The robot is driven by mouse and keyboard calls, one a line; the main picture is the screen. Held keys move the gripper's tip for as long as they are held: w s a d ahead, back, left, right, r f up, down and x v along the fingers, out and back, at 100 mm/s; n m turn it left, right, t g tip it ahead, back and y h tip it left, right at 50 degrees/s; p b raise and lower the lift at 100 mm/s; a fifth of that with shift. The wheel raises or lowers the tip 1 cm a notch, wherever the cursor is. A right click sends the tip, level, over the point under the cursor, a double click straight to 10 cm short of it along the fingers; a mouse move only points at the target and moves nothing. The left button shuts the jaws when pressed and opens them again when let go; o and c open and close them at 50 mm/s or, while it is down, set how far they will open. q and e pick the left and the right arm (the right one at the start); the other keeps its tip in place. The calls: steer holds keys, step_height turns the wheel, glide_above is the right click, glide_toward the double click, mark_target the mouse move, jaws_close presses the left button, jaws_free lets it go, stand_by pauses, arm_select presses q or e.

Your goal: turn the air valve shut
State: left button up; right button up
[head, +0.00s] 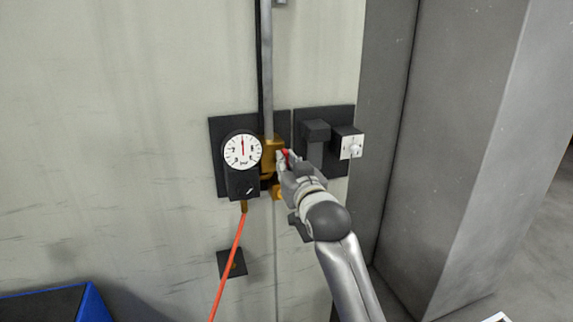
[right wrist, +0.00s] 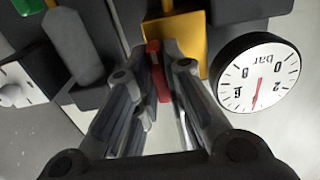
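The brass air valve (head: 268,156) sits on a dark plate on the wall, just right of the round gauge (head: 242,151). Its red handle (right wrist: 157,72) shows between my right fingertips in the right wrist view, in front of the yellow valve body (right wrist: 182,32). My right gripper (head: 285,157) appears shut on the red handle and hides most of it in the head view. The gauge face also shows in the right wrist view (right wrist: 258,75), upside down. Its red needle points straight up in the head view. My left gripper is out of view.
Right of the valve, a dark plate carries a dark block (head: 316,132) and a white-faced box with a knob (head: 351,145). An orange hose (head: 229,262) hangs below the gauge. A grey column (head: 455,150) stands close on the right. A blue-edged bin (head: 95,303) is at lower left.

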steer(key=o, duration=0.4)
steer(key=shift+o, duration=0.2)
steer(key=v, duration=1.2)
